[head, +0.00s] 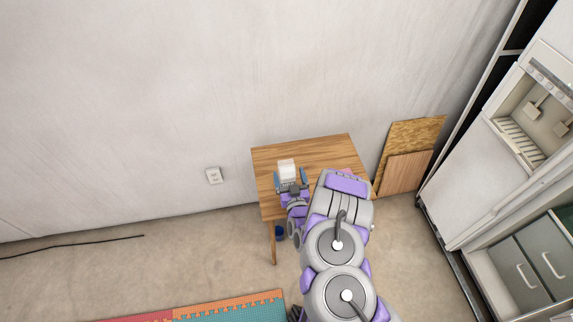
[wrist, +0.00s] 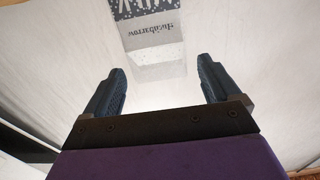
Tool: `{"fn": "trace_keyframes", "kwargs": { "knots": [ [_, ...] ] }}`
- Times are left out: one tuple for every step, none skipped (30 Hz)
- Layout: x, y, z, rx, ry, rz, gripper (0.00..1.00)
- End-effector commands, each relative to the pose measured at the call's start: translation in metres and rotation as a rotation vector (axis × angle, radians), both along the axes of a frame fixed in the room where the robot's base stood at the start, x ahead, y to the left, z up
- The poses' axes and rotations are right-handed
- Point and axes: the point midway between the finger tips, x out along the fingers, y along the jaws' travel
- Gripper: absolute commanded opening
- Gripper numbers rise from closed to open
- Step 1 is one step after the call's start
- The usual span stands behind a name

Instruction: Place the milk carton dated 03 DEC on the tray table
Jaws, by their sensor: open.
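A white carton (head: 287,169) is at the left part of the small wooden tray table (head: 325,151) in the head view. I cannot tell from above whether it rests on the top. In the wrist view the carton (wrist: 153,32) is pale with a dark patterned band and upside-down lettering; I see no readable date. My gripper (head: 290,179) is open, with one blue finger on each side of the carton in the head view. In the wrist view the gripper (wrist: 161,72) shows a wide gap, with the carton in line with it, apart from both fingers.
My arm covers the table's front right part. Boards (head: 410,155) lean on the wall to the right. A fridge (head: 500,150) stands at the far right. A foam mat (head: 220,308) lies in front.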

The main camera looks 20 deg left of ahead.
Motion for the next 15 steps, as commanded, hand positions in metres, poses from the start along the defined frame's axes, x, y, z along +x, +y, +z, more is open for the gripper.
{"fn": "trace_keyframes", "kwargs": {
  "knots": [
    [-0.008, -0.007, 0.001, -0.001, 0.004, -0.001, 0.9],
    [-0.014, -0.01, 0.001, -0.002, 0.003, 0.0, 0.9],
    [-0.021, -0.014, 0.0, -0.003, 0.007, 0.0, 0.9],
    [-0.025, -0.017, 0.0, -0.002, 0.008, -0.001, 0.9],
    [-0.029, -0.019, 0.001, -0.002, 0.006, -0.003, 0.9],
    [-0.033, -0.022, 0.0, -0.003, 0.003, -0.001, 0.9],
    [-0.036, -0.024, 0.0, -0.002, 0.002, -0.001, 0.9],
    [-0.039, -0.025, 0.0, -0.003, 0.002, 0.0, 0.9],
    [-0.042, -0.027, 0.0, -0.003, 0.001, 0.0, 0.9],
    [-0.044, -0.028, 0.0, -0.004, 0.0, 0.0, 0.9],
    [-0.046, -0.029, 0.0, -0.002, 0.0, 0.0, 0.9],
    [-0.048, -0.029, 0.0, -0.001, -0.001, 0.001, 0.9],
    [-0.049, -0.03, 0.0, 0.0, -0.001, 0.001, 0.9],
    [-0.049, -0.03, 0.0, 0.0, -0.001, 0.0, 0.9],
    [-0.05, -0.031, 0.0, -0.001, -0.003, 0.0, 0.9]
  ]
}}
